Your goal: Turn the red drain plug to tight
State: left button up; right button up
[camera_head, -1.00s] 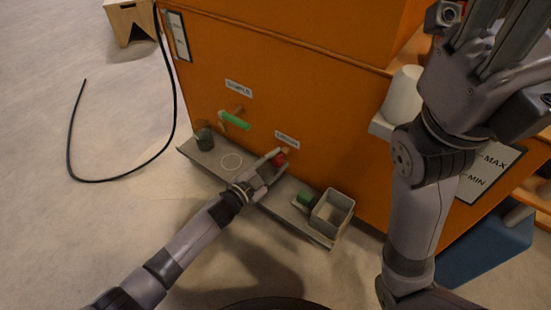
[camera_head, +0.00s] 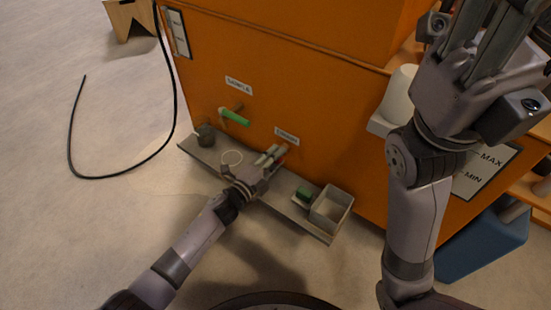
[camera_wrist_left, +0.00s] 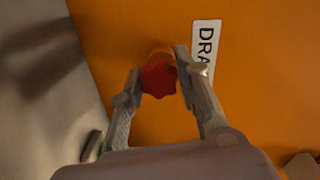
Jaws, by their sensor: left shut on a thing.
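The red drain plug (camera_wrist_left: 159,78) is a lobed red knob on the orange wall, beside a white label (camera_wrist_left: 205,45) reading "DRA", the rest hidden. My left gripper (camera_wrist_left: 159,72) is shut on it, with one finger on each side of the knob. In the head view my left gripper (camera_head: 274,153) reaches the wall just under the drain label (camera_head: 287,135), and its fingers mostly hide the plug. My right gripper (camera_head: 495,40) is raised at the upper right, away from the plug, its fingers partly cut off by the picture's edge.
A green-handled valve (camera_head: 234,117) sits left of the plug. A narrow grey shelf (camera_head: 205,158) below carries a dark cup (camera_head: 205,135), a pale ring (camera_head: 231,158), a green block (camera_head: 304,193) and a grey open box (camera_head: 331,208). A black hose (camera_head: 110,179) lies on the floor at left.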

pick_arm(q)
jog(key=shift+m, duration=0.3)
dwell(0.4)
jog(key=o, duration=1.2)
jog(key=v, duration=1.2)
